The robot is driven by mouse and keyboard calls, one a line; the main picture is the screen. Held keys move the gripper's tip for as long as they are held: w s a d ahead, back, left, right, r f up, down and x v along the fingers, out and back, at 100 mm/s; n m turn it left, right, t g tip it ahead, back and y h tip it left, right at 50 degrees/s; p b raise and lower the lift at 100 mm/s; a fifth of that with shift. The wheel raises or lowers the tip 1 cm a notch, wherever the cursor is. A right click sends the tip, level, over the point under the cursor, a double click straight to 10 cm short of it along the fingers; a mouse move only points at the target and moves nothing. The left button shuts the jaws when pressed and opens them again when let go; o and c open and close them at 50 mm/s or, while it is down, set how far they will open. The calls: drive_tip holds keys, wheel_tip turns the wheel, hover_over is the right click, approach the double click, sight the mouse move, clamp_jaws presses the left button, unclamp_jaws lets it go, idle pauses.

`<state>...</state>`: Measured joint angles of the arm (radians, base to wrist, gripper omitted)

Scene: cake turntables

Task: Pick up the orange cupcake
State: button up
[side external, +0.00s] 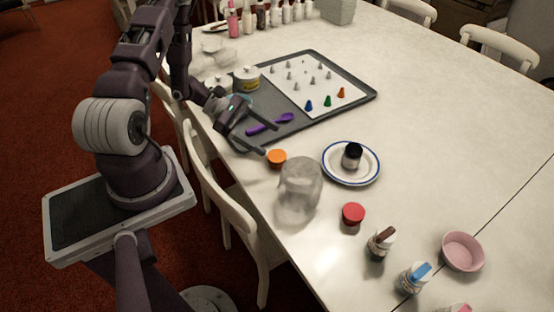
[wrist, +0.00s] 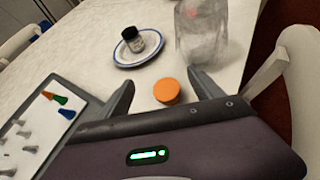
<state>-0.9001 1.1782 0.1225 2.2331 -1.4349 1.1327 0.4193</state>
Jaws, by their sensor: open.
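The orange cupcake (side external: 277,157) is a small, round, orange-topped thing on the white table near its front edge. In the wrist view the orange cupcake (wrist: 167,91) lies between the two spread fingers, a little beyond the gripper's body. My gripper (side external: 257,142) is open and empty in the side view, with its fingers reaching towards the cupcake from the left. In the wrist view my gripper (wrist: 163,88) has one finger on each side of the cupcake. I cannot tell the height of the fingers above the table.
A clear jar (side external: 298,190) stands close to the cupcake's right. A grey tray (side external: 367,95) with piping tips and a purple spoon (side external: 270,124) lies behind. A red cupcake-like thing (side external: 353,213) sits farther along the table. White chairs line the edge.

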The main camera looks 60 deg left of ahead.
sight(271, 154)
drive_tip(key=f, duration=0.1)
drive_tip(key=s+f+n, duration=0.1)
drive_tip(key=f, duration=0.1)
drive_tip(key=a+f+n+y, duration=0.1)
drive_tip(key=shift+s+a+f+t, duration=0.1)
drive_tip(key=shift+s+f+t, duration=0.15)
drive_tip(key=shift+s+t, duration=0.15)
drive_tip(key=x, duration=0.7)
drive_tip(key=c, duration=1.5)
